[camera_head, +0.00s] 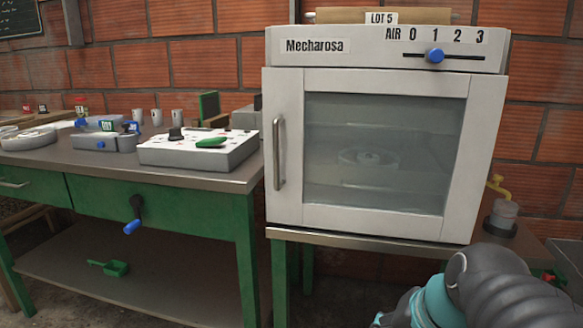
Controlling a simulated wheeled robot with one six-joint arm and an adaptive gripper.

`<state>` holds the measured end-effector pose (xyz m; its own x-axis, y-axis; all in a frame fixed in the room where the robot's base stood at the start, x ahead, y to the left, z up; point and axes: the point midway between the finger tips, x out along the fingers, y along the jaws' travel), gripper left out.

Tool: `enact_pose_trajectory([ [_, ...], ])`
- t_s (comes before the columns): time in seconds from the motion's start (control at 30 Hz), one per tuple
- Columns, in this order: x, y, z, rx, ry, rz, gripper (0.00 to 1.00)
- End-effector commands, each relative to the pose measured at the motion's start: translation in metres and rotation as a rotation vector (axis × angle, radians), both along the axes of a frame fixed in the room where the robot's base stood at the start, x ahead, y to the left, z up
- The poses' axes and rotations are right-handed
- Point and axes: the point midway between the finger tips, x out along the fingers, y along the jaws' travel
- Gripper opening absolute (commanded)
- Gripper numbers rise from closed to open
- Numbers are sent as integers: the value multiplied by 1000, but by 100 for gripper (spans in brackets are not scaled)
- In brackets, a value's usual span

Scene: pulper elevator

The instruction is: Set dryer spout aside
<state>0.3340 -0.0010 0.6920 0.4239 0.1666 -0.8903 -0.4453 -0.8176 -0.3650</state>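A white dryer cabinet (483,140) marked "Mecharosa" stands on a green-legged stand in the middle right. Its glass-fronted door (283,205) is shut, with a vertical metal handle (278,153) on the left. A pale round object shows dimly behind the glass; I cannot tell what it is. A yellow bent pipe (498,187) with a greyish cup-like part (504,213) is right of the dryer; I cannot tell whether this is the dryer spout. My arm shows at the bottom right, below and in front of the dryer. My gripper cannot be made out.
A blue knob (434,55) sits on the AIR scale near 1. The green bench (180,172) on the left holds a white-topped box (200,148), a grey device (104,140) and several cups. A blue-handled crank (133,226) sticks out in front. A green scoop (115,267) lies on the lower shelf.

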Motion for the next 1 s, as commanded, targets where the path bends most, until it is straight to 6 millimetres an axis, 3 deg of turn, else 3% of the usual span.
enact_pose_trajectory([
  [0.1, -22, 5, -6, -196, -45, 223, 46],
  [0.27, -36, 3, -11, -363, -86, 404, 46],
  [0.47, -39, 2, -13, -417, -96, 461, 0],
  [0.67, -29, -8, -9, -452, -112, 447, 0],
  [0.77, -3, -37, 5, -562, -156, 424, 0],
  [1.0, 85, -154, 73, -1047, -296, 443, 0],
])
